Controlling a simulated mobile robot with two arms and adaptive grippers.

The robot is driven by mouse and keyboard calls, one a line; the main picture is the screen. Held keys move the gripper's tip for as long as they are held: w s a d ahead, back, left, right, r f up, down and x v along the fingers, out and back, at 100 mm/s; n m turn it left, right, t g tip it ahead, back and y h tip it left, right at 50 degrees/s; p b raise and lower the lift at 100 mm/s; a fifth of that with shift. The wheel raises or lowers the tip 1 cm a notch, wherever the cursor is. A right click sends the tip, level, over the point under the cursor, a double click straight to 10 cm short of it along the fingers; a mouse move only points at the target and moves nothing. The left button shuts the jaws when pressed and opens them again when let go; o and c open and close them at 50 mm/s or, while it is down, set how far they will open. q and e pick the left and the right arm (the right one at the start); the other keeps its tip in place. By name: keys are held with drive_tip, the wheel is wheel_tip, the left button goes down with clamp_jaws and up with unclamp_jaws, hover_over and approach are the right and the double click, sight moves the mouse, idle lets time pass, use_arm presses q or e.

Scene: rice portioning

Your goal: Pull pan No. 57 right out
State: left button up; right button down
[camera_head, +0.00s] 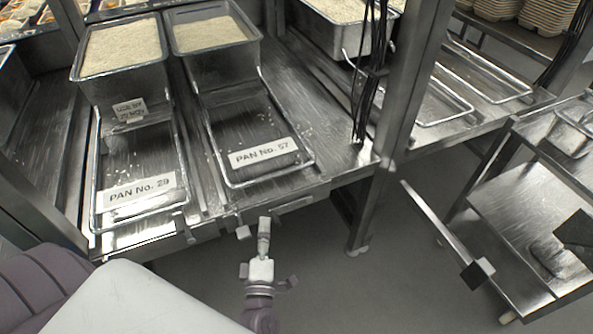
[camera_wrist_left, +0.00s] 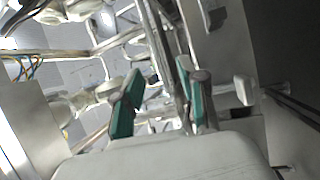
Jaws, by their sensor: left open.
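Pan No. 57 (camera_head: 226,72) is a steel pan filled with white rice, standing on the metal shelf at the upper middle of the head view. A long wire loop handle (camera_head: 210,135) runs from it toward the shelf's front edge. The white label "PAN No. 57" (camera_head: 264,153) sits near the loop's front end. My left gripper (camera_head: 263,226) is below and in front of that loop, apart from it, off the shelf edge. In the left wrist view its two teal-padded fingers (camera_wrist_left: 158,95) stand apart with nothing clearly held. My right gripper is not in view.
Pan No. 29 (camera_head: 122,76), with rice and its own loop, stands left of pan No. 57. Another rice pan (camera_head: 330,28) lies right, behind a steel post (camera_head: 408,85) with black cables. A steel cart (camera_head: 515,215) stands at the right. Floor between is clear.

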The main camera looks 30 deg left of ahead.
use_arm(q)
drive_tip(key=r, duration=0.1)
approach(264, 179)
drive_tip(key=x, duration=0.3)
drive_tip(key=shift+n+y, duration=0.3)
drive_tip(key=shift+y, duration=0.1)
drive_tip(key=x, duration=0.4)
drive_tip(key=f+x, duration=0.1)
drive_tip(key=x, duration=0.1)
drive_tip(key=shift+w+a+r, duration=0.1)
drive_tip(key=shift+w+r, duration=0.05)
drive_tip(key=shift+w, duration=0.3)
drive_tip(key=shift+w+a+r, duration=0.1)
drive_tip(key=shift+w+a, duration=0.1)
drive_tip(key=shift+w, duration=0.2)
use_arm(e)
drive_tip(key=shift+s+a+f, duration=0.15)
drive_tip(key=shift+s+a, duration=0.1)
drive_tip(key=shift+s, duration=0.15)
use_arm(q)
clamp_jaws()
